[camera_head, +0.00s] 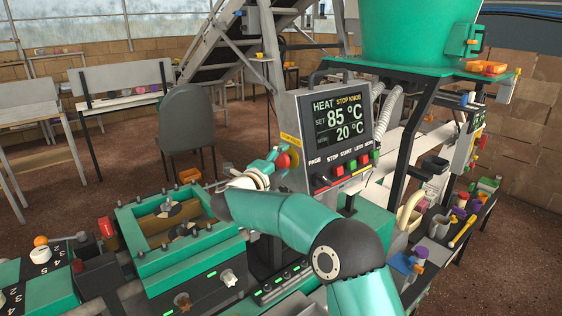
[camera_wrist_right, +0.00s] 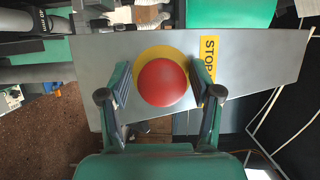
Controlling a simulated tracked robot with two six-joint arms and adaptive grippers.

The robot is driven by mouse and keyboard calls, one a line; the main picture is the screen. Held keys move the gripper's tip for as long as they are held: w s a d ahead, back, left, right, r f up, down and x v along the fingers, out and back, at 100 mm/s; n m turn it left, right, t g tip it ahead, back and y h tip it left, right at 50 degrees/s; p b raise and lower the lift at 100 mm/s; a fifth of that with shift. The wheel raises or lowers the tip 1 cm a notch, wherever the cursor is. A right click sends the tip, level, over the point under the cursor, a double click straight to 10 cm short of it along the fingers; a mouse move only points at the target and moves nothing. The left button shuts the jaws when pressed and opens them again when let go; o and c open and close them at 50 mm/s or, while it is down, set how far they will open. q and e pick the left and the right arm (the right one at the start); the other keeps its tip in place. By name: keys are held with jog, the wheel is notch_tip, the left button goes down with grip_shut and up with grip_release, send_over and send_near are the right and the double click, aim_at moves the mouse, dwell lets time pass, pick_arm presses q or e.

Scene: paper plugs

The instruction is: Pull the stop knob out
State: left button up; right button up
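The stop knob (camera_wrist_right: 163,82) is a round red button on a yellow disc on the grey side panel of the control box. It also shows in the head view (camera_head: 283,161), on the box's left side. My right gripper (camera_wrist_right: 161,80) is open, with one finger on each side of the knob. The right finger appears very close to the knob; a small gap shows at the left finger. Contact cannot be told. In the head view my right gripper (camera_head: 276,163) is at the knob, partly hidden by its wrist. My left gripper is not in view.
The control box screen (camera_head: 338,118) reads "HEAT", "STOP KNOB", 85 °C and 20 °C. A yellow STOP label (camera_wrist_right: 209,62) is beside the knob. A green open-topped unit (camera_head: 130,225) stands at lower left. A grey chair (camera_head: 188,122) is behind. A cluttered bench (camera_head: 440,235) is at right.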

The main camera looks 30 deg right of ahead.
grip_shut()
jog(key=shift+a+f+b, duration=0.25)
jog(key=shift+a+b, duration=0.25)
jog(key=shift+b, duration=0.15)
jog(key=shift+s+a+r, duration=0.1)
jog(key=shift+a, duration=0.1)
jog(key=shift+c, duration=0.8)
grip_release()
jog(key=o, duration=0.4)
jog(key=shift+a, duration=0.15)
jog(key=shift+r, duration=0.1)
